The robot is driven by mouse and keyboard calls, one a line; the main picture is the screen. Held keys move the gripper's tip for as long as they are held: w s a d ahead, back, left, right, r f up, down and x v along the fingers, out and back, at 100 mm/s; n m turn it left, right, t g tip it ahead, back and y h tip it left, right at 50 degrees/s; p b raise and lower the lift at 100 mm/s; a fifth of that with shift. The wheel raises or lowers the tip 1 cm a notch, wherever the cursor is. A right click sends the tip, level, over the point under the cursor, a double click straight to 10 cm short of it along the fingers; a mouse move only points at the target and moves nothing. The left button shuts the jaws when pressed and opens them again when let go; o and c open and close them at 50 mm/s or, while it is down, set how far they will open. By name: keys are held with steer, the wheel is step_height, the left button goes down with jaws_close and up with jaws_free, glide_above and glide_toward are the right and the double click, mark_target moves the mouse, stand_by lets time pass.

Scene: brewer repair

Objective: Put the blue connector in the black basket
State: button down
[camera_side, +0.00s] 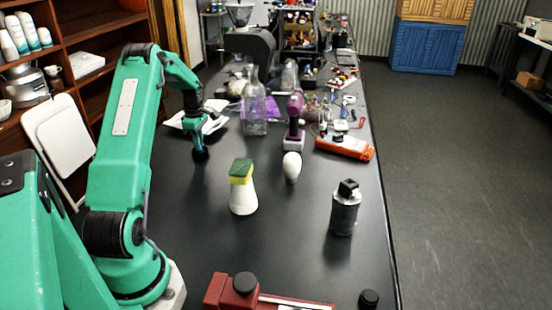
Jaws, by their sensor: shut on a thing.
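My gripper (200,153) is at the end of my green arm, over the left side of the black table. It points down and looks small and dark here. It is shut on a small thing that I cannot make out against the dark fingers. I cannot pick out a blue connector anywhere else on the table. I cannot clearly identify a black basket either.
A white bottle with a sponge on top (243,195), a white egg-shaped thing (292,167), a grey canister (344,212) and a red tool (235,290) stand nearby. A clear bottle (254,105), purple drill (295,115) and orange-red device (344,147) are farther back.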

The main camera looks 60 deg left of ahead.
steer(key=shift+f, duration=0.25)
steer(key=c, duration=1.3)
jaws_free()
steer(key=shift+c, duration=0.2)
steer(key=shift+r, duration=0.1)
steer(key=shift+r, duration=3.45)
